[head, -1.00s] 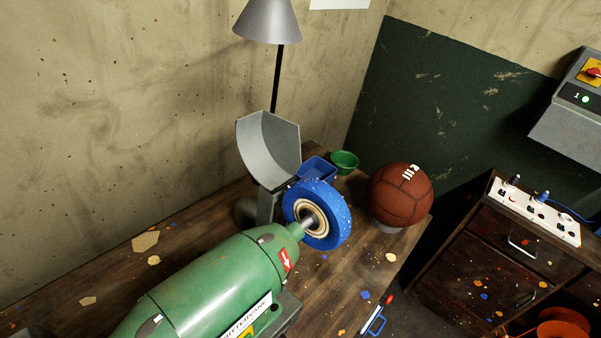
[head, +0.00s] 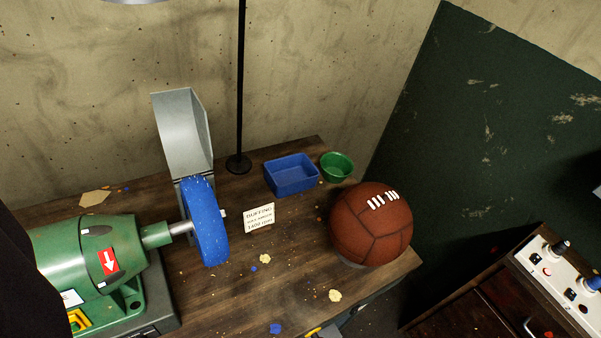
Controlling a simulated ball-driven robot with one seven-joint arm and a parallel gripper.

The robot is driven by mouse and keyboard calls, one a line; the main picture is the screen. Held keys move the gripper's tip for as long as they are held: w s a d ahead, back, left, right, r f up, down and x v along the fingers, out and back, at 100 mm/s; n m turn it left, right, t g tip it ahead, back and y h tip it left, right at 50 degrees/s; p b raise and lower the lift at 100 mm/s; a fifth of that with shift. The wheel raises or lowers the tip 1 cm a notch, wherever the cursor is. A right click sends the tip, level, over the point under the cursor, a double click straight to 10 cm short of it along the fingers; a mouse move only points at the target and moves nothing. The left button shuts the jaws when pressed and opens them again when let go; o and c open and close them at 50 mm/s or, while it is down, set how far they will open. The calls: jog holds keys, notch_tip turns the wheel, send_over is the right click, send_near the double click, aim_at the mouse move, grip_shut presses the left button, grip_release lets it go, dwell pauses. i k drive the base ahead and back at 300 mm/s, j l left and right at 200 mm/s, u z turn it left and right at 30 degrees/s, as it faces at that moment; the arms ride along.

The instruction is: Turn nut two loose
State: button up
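A green buffing machine (head: 85,255) stands at the left of the bench. Its shaft (head: 182,229) carries a blue wheel (head: 207,228), seen nearly edge-on. A small pale piece (head: 224,213) sticks out at the wheel's right face; I cannot tell whether it is a nut. No nut can be made out clearly, and none is marked as number two. My gripper is not in view.
A grey guard (head: 183,135) rises behind the wheel. A sign (head: 259,217), a blue tray (head: 291,174), a green bowl (head: 337,167) and a brown leather ball (head: 371,225) stand to the right. A lamp pole (head: 240,90) is behind. A dark shape (head: 15,275) covers the lower left.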

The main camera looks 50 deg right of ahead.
aim_at(223, 209)
jog(key=k+l, duration=0.15)
jog(key=l, duration=0.25)
jog(key=k+l, duration=0.15)
jog(key=l, duration=0.25)
jog(key=k+l, duration=0.15)
jog(key=l, duration=0.25)
